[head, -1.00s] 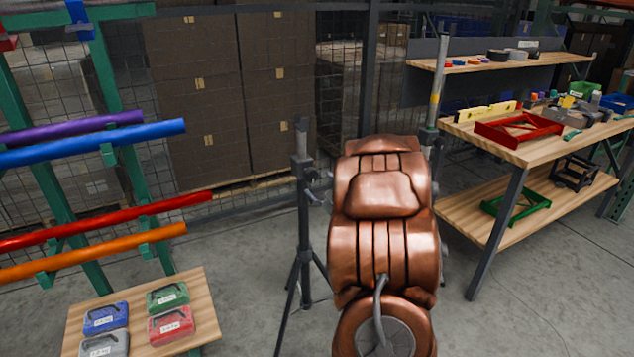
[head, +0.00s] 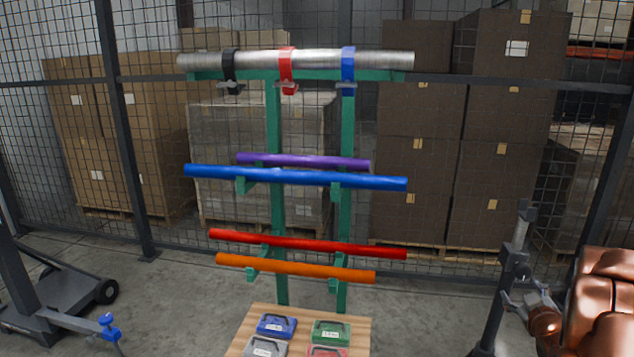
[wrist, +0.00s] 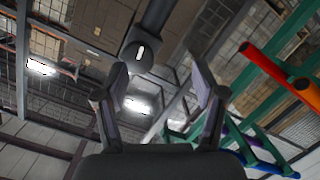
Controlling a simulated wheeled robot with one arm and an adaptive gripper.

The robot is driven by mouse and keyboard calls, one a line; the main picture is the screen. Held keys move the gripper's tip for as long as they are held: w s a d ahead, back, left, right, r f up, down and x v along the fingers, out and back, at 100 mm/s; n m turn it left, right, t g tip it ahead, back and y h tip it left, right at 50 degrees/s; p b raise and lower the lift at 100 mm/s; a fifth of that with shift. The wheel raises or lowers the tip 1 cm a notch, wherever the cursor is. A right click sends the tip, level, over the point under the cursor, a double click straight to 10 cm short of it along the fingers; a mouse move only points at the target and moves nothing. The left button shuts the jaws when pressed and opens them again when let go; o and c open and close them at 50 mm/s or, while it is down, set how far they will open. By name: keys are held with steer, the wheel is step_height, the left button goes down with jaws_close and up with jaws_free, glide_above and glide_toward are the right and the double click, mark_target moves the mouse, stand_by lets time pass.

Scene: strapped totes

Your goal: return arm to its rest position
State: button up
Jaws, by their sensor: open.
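In the wrist view my gripper (wrist: 162,80) has its two fingers spread wide apart with nothing between them. It points up towards the ceiling lights and the beams of the hall. Part of my copper-coloured arm shows at the lower right edge of the head view, cut off by the frame.
A green rack (head: 276,215) holds a strapped metal pipe (head: 320,62) and blue (head: 295,178), purple (head: 300,161), red (head: 310,243) and orange (head: 295,268) tubes. Below stands a wooden table (head: 245,330) with several cases. A dark stand (head: 500,280) is near my arm.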

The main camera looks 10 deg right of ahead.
steer(key=s+a+f+m+g+y, duration=0.15)
steer(key=s+a+g, duration=0.35)
steer(key=a, duration=0.5)
steer(key=s+a+f+m+g+y, duration=0.1)
steer(key=s+a+f+g, duration=0.35)
steer(key=a, duration=0.65)
steer(key=s+a+r+g+y, duration=0.2)
steer(key=s+a+g, duration=0.2)
steer(key=s+a, duration=0.65)
steer(key=s+a+r+g+y, duration=0.2)
steer(key=s+a+r+g, duration=0.15)
steer(key=s+a, duration=0.7)
step_height(320, 180, up, 18)
steer(key=s+d+p, duration=0.2)
steer(key=p, duration=1.6)
steer(key=shift+s+d+r, duration=0.15)
steer(key=shift+d, duration=0.25)
steer(key=shift+n+h, duration=0.25)
